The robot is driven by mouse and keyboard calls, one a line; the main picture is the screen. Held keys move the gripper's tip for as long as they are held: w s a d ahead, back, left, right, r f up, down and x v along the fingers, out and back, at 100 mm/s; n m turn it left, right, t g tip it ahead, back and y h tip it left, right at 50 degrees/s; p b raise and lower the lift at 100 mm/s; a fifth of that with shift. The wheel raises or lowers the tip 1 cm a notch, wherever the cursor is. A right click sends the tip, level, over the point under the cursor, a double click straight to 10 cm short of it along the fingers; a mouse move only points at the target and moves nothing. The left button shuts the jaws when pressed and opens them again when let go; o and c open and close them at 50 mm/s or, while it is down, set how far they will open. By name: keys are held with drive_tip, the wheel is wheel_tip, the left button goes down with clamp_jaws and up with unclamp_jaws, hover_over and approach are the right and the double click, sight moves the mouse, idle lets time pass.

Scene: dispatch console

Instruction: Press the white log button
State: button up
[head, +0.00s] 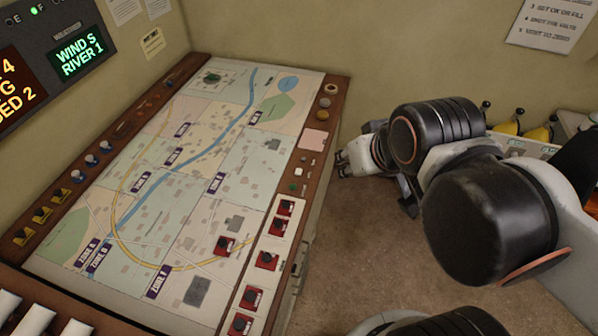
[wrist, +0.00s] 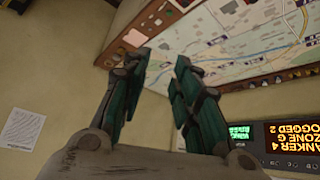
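The console's map table (head: 120,215) has a wooden right rail with small controls on it. A small white button (head: 298,172) sits on this rail, just above a green one; I cannot read a label to confirm that it is the log button.
A pink pad (head: 314,140) and a green button (head: 292,186) are near the white one. Several red-based switches (head: 266,260) line the near right part. Lit displays (head: 80,53) hang at left. Carpet right of the console is clear.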

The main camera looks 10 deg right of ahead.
clamp_jaws()
idle(1.0)
